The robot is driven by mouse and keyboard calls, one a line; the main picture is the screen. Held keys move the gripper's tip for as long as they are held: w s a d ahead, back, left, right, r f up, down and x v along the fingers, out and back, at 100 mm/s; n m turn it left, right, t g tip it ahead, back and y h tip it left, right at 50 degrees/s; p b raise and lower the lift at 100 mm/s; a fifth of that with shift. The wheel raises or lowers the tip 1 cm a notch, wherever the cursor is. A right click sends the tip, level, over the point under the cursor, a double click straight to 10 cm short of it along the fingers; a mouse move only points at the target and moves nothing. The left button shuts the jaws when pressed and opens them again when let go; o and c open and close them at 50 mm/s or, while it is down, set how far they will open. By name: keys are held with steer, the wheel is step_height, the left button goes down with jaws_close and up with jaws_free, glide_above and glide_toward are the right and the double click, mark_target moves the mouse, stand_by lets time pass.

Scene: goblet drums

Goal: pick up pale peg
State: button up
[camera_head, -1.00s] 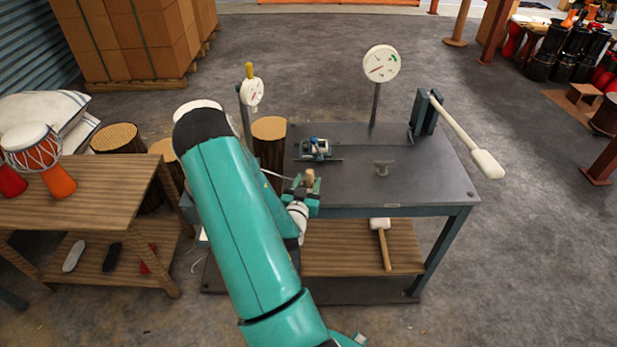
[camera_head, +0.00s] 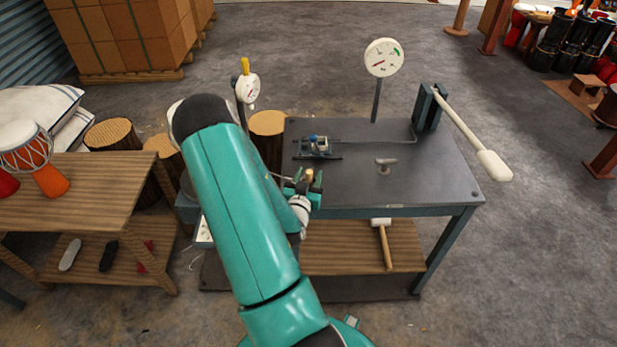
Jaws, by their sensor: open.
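The pale peg (camera_head: 309,174) shows as a small tan upright piece near the front left edge of the dark metal workbench (camera_head: 430,185). My gripper (camera_head: 304,184) is at the same spot, with its green fingers open and the peg showing between or just behind them. I cannot tell whether the fingers touch it. My teal arm hides the bench's left end and part of what lies around the gripper.
A small metal device (camera_head: 317,147) sits behind the gripper on the bench. A small grey handle (camera_head: 384,163) stands to the right. A mallet (camera_head: 383,240) lies on the lower shelf.

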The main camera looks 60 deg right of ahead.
steer(key=shift+s, duration=0.1)
steer(key=shift+a, duration=0.1)
jaws_close()
steer(key=shift+r, duration=0.1)
